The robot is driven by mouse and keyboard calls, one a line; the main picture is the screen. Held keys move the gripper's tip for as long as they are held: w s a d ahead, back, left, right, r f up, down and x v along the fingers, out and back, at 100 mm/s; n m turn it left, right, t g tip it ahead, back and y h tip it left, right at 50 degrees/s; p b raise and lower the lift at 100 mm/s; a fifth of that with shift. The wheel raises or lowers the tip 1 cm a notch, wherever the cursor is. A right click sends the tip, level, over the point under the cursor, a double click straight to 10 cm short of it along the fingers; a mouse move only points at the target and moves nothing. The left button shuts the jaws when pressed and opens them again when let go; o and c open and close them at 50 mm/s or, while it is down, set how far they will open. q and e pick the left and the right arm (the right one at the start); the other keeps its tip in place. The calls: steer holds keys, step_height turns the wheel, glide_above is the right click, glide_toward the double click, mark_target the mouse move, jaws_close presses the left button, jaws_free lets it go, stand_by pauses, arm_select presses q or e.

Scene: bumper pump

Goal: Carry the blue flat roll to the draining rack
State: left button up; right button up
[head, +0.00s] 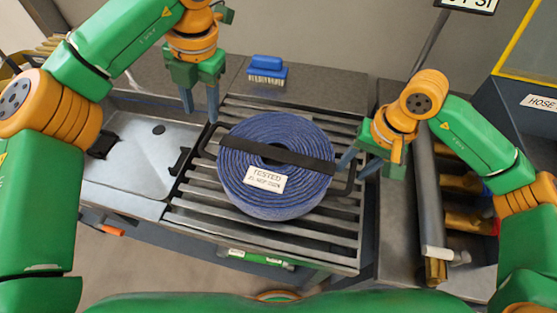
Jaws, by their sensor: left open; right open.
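The blue flat roll (238,185) is a large coiled hose lying flat on the slatted metal draining rack (190,214). A black strap (285,155) and a white tag reading "TESTED" cross its top. Black loop handles stick out at its left (203,143) and right (349,183) sides. My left gripper (200,108) is open and empty, above the rack near the roll's upper left, apart from the left handle. My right gripper (357,167) is open beside the roll's right edge, close to the right handle; whether it touches it I cannot tell.
A blue brush (267,69) lies on the ledge behind the rack. A metal sink-like tray (135,165) is at the left. At the right, a compartment holds brass fittings (463,220) beside a grey pipe. Bare slats show in front of the roll.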

step_height(320, 180, up, 12)
steer(key=d, duration=0.2)
steer(key=shift+s+f, duration=0.2)
steer(key=shift+s, duration=0.2)
steer(key=shift+d, duration=0.1)
